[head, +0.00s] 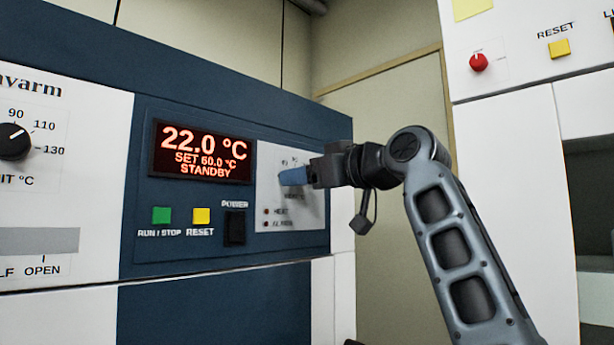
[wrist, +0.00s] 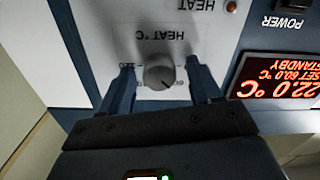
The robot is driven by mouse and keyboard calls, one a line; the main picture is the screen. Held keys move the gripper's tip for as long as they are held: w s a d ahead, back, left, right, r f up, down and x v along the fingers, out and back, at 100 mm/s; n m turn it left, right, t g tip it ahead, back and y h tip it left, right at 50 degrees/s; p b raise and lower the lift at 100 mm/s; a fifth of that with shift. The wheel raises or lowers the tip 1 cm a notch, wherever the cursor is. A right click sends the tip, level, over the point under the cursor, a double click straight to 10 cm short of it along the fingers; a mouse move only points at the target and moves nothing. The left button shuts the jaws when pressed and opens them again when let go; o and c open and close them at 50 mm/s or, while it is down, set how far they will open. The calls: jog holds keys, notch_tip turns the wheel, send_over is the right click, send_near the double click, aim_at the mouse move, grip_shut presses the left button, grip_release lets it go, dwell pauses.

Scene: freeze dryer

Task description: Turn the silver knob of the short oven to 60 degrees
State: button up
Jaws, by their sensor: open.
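The silver knob (wrist: 159,73) sits on a white panel above the printed words HEAT °C in its own orientation; the wrist view shows it upside down. My gripper (wrist: 158,76) is open, with one blue finger on each side of the knob. I cannot tell whether either finger touches it. In the head view my gripper (head: 292,176) is at the panel and hides the knob. The oven's display (head: 203,152) reads 22.0 °C, SET 60.0 °C, STANDBY.
Left of the knob panel are a green RUN/STOP button (head: 161,215), a yellow RESET button (head: 202,215) and a black POWER switch (head: 235,227). A black dial (head: 14,142) is at the far left. A white unit with a red knob (head: 479,62) stands at the right.

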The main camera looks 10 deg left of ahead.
jog(key=b+v, duration=0.2)
jog(key=v, duration=0.6)
dwell(0.4)
